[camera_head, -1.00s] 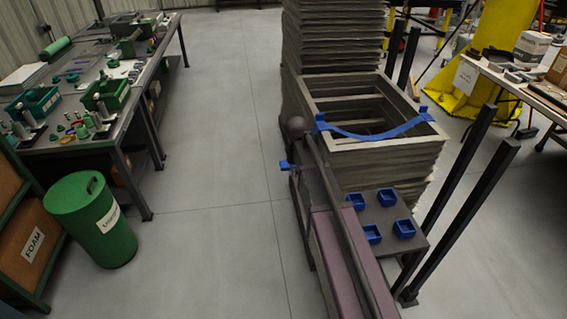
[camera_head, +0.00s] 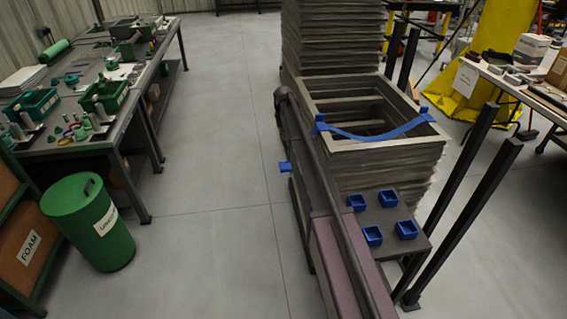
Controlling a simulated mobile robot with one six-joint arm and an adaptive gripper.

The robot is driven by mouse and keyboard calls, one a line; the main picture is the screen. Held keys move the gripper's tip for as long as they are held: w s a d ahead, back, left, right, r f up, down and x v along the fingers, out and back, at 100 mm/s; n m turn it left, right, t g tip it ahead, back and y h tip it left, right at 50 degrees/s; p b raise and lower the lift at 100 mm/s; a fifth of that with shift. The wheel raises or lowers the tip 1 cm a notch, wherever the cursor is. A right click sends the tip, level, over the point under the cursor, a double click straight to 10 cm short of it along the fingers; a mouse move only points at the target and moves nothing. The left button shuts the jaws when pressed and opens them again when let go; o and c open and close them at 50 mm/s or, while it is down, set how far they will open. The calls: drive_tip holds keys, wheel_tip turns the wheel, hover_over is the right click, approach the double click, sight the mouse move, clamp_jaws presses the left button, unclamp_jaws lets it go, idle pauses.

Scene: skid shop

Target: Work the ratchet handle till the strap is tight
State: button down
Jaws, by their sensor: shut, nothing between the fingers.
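A blue strap (camera_head: 375,134) lies across the open top of the grey crate-like stack (camera_head: 395,150) and sags in the middle. A blue piece shows at its left end (camera_head: 320,122) and another at its right end (camera_head: 425,114). I cannot tell which of these, if any, is the ratchet handle. Another small blue piece (camera_head: 285,167) sticks out left of my arm, below the stack's rim. My dark arm runs up along the stack's left side, its top bend left of the strap's left end. My gripper cannot be made out; the arm seems to hide it.
A dark shelf (camera_head: 385,221) with several blue bins stands before the stack. Dark posts (camera_head: 466,210) stand at its right. A taller stack (camera_head: 333,40) rises behind. A workbench (camera_head: 70,150) and green bin (camera_head: 90,222) are at left. The floor between is clear.

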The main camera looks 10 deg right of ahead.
sight(284, 165)
drive_tip(key=shift+f, duration=0.15)
wheel_tip(284, 165, down, 14)
drive_tip(key=b, duration=1.4)
idle(0.3)
drive_tip(key=shift+d, duration=0.2)
idle(0.5)
